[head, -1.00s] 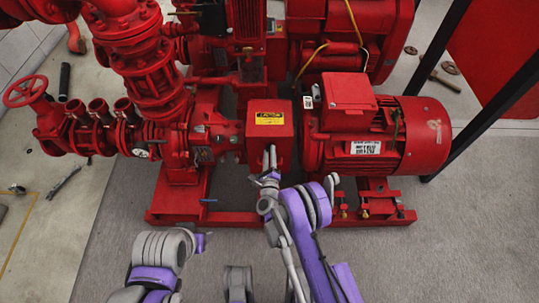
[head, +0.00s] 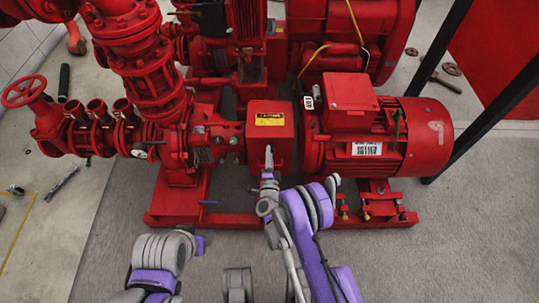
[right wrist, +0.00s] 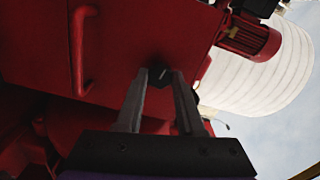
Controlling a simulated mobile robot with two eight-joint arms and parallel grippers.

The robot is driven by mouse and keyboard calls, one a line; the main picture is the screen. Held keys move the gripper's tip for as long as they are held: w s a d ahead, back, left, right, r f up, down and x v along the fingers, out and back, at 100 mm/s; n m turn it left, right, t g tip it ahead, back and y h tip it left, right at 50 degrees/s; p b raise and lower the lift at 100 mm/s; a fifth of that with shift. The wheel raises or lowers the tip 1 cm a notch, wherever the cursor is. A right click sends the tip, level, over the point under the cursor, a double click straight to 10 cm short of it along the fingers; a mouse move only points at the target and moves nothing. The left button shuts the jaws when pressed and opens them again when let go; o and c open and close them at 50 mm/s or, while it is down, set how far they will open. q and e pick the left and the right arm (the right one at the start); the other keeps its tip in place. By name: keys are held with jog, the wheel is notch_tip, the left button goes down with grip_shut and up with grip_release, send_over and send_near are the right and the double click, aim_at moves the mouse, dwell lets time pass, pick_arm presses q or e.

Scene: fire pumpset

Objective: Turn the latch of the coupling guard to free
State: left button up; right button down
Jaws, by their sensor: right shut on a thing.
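The coupling guard (head: 284,142) is a red box with a yellow label on top, between the pump and the motor in the head view. Its red face (right wrist: 120,40) fills much of the right wrist view. My right gripper (head: 268,160) reaches the guard's front face from below. In the right wrist view my right gripper (right wrist: 163,85) has its two grey fingers around a small dark latch (right wrist: 157,73) on the red face. The fingers hide part of the latch, and its exact angle is hard to tell.
The red motor (head: 415,140) stands right of the guard, and the red pump (head: 180,150) stands left. The red base frame (head: 235,220) runs below them. A red bar handle (right wrist: 78,50) is left of the fingers. The grey floor (head: 110,245) in front is mostly clear.

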jog(key=shift+w+n, duration=0.1)
jog(key=shift+n, duration=0.9)
jog(key=c, duration=0.5)
grip_release()
pick_arm(q)
jog(key=shift+s, duration=0.1)
